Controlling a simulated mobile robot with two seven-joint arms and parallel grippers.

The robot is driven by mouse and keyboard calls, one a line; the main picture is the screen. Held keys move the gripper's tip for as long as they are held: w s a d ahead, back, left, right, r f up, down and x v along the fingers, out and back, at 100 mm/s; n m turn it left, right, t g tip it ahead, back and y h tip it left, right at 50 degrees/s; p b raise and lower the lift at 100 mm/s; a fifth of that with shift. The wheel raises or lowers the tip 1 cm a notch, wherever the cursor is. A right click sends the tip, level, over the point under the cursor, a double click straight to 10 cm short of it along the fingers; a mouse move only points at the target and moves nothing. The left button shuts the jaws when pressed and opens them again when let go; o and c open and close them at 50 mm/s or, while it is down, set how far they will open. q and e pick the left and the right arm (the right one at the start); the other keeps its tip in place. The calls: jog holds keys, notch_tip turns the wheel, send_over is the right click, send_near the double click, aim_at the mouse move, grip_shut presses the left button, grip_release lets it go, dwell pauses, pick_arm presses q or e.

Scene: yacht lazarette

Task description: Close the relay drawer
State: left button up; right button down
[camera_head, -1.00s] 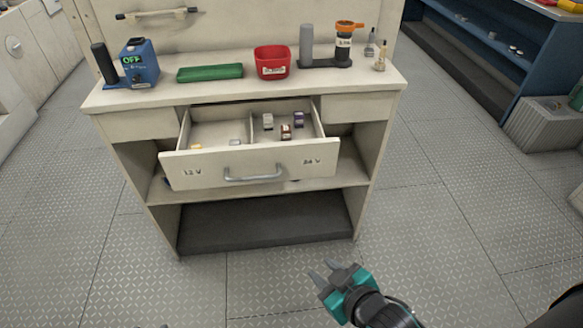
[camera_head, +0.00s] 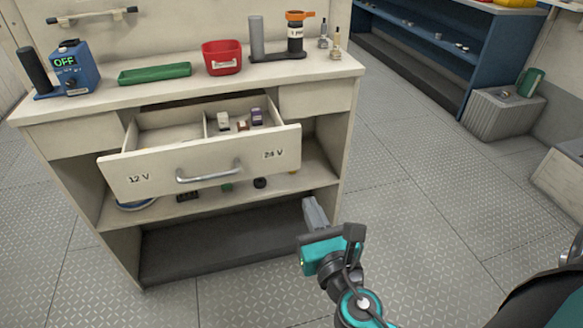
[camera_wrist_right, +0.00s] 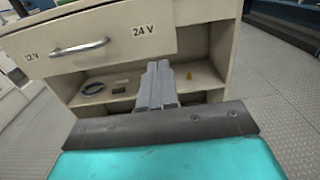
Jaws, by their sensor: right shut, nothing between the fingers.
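The relay drawer (camera_head: 225,181) is pulled out from under the bench top, with its front labelled 12 V at left and 24 V at right. A grey bar handle (camera_head: 209,176) is on its front. Inside are a divider and several small relays (camera_head: 243,124) in the right compartment. The drawer front also shows in the right wrist view (camera_wrist_right: 112,45). My right gripper (camera_head: 312,212) is shut and empty, below and right of the drawer, apart from it. Its fingers (camera_wrist_right: 158,86) point toward the cabinet's lower shelf area in the wrist view. My left gripper is not in view.
The bench top holds a blue box reading OFF (camera_head: 75,70), a green tray (camera_head: 155,73), a red bin (camera_head: 222,57) and an orange-topped cylinder (camera_head: 297,35). Small items lie on the shelf below the drawer. A grey crate (camera_head: 501,113) stands at right. The floor between is clear.

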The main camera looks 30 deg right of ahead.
jog(key=p, duration=0.2)
send_near(288, 155)
jog(key=x, duration=0.6)
jog(key=shift+w+p, duration=0.15)
jog(key=shift+p, duration=0.15)
jog(key=shift+w+d, duration=0.1)
jog(key=shift+w, duration=0.15)
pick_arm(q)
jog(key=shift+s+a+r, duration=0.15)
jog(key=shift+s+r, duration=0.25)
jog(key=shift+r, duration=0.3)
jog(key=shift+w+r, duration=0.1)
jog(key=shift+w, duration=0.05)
